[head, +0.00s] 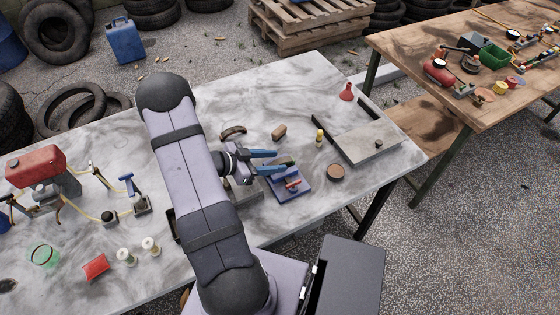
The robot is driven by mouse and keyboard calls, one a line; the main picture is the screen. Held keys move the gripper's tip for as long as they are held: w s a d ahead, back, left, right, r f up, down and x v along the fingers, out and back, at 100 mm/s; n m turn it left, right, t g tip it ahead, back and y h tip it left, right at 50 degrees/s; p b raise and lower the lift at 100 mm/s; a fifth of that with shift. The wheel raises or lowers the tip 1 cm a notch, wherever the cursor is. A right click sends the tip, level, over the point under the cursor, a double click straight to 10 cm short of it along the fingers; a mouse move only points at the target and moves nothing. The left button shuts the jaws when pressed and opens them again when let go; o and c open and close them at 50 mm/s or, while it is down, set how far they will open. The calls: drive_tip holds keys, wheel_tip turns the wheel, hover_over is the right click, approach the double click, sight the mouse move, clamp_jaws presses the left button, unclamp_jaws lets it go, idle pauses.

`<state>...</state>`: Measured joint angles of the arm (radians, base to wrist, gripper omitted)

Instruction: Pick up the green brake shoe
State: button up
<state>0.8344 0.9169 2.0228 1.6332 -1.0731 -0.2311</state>
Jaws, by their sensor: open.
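A small dark green curved piece (287,161), which looks like the green brake shoe, shows just beyond the fingertips of my gripper (275,161) on the marble-topped table. My gripper has blue fingers and is open, pointing to the right. The piece is partly hidden by the fingers, and I cannot tell whether it lies between them or touches them. A brown curved shoe (232,132) lies behind my gripper.
A blue fixture (290,187) with a red part sits just in front of my gripper. A brown block (279,131), a round tin (335,172), a yellow-topped bottle (319,138), a grey plate (356,143) and a red funnel (346,92) stand around. The table's front right is clear.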

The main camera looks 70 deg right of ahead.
sight(275, 163)
drive_tip(key=shift+s+d+f, duration=0.25)
drive_tip(key=shift+s+d, duration=0.05)
clamp_jaws()
drive_tip(key=shift+r, duration=0.2)
wheel_tip(275, 163, up, 10)
drive_tip(key=shift+f+b, duration=0.2)
drive_tip(key=shift+b, duration=0.25)
idle(0.4)
